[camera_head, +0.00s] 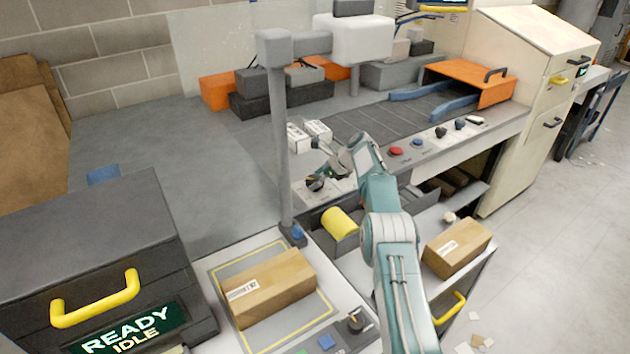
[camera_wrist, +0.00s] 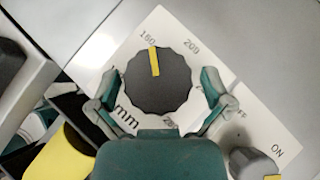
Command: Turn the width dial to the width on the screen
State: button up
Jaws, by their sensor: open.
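The width dial (camera_wrist: 158,82) is a black scalloped knob with a yellow pointer, on a white scale plate (camera_wrist: 200,62) in the wrist view. Its pointer stands close to the 160 mark; 200 is printed to the right, "mm" at lower left, and the lowest number is partly covered. My gripper (camera_wrist: 160,88) is open, one finger on each side of the dial; I cannot tell whether they touch it. In the head view my gripper (camera_head: 338,163) is at the bench's front panel, by a dark knob (camera_head: 315,183). The dark screen (camera_head: 127,329) reads "READY IDLE"; no width is readable.
An ON/OFF knob (camera_wrist: 254,163) sits close to the dial at lower right in the wrist view. A yellow roll (camera_head: 340,222) lies below the panel. A post (camera_head: 283,140) rises nearby. A carton (camera_head: 268,287) rests on the front table; red button (camera_head: 396,151) is further right.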

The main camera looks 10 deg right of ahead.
jog(key=shift+d+r, duration=0.1)
jog(key=v, duration=1.1)
jog(key=shift+d+r, duration=0.2)
jog(key=shift+d, duration=0.1)
